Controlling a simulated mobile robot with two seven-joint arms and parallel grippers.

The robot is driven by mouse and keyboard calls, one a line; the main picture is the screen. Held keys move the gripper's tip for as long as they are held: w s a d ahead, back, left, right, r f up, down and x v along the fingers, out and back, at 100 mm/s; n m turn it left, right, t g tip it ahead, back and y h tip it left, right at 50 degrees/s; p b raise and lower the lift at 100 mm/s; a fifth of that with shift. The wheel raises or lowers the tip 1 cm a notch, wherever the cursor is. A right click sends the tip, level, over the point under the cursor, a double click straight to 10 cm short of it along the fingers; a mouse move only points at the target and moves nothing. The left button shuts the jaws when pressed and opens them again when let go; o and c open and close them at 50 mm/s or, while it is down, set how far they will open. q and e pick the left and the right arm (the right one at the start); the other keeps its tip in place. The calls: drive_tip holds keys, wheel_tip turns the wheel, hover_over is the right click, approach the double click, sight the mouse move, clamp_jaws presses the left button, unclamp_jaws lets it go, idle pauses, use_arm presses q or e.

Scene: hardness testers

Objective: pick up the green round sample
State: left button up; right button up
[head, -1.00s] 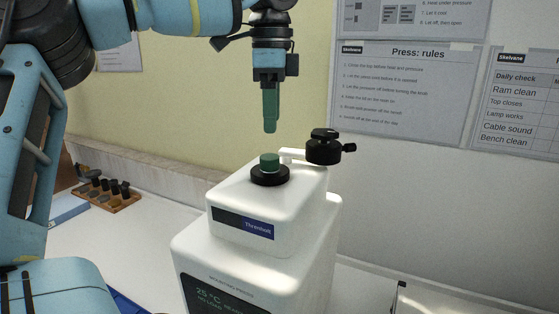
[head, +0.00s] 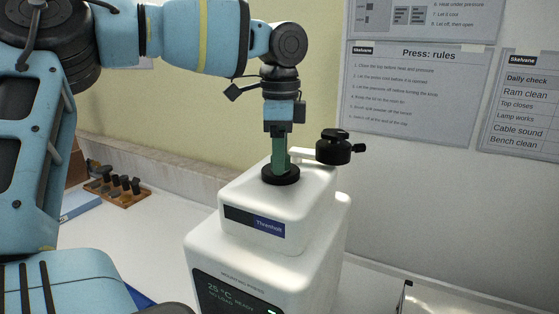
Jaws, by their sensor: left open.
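My left gripper (head: 279,167) comes down from above onto the black ring (head: 283,180) on top of the white mounting press (head: 240,254). Its green fingers point straight down, their tips at the ring. They are open, with one finger largely behind the other from this angle. The green round sample stood up out of this ring a moment ago. It is now hidden by or blends with the green fingers, so I cannot tell whether they touch it. My right gripper is not in view.
The press's black-knobbed cap (head: 333,149) is swung aside on its white arm, close to the right of my gripper. A wooden rack (head: 122,197) with dark pieces stands at the left. The wall with posters is behind. Bench right of the press is mostly clear.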

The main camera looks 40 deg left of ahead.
use_arm(q)
drive_tip(key=c, duration=1.1)
drive_tip(key=shift+r, duration=0.2)
drive_tip(key=shift+r, duration=0.6)
wheel_tip(320, 180, up, 2)
drive_tip(key=shift+b, duration=0.3)
drive_tip(key=s+d+r, duration=0.1)
drive_tip(key=s+d, duration=0.9)
drive_tip(key=s, duration=0.2)
drive_tip(key=shift+s+d+r+b, duration=0.15)
drive_tip(key=shift+d+r+b, duration=0.05)
drive_tip(key=shift+b, duration=0.1)
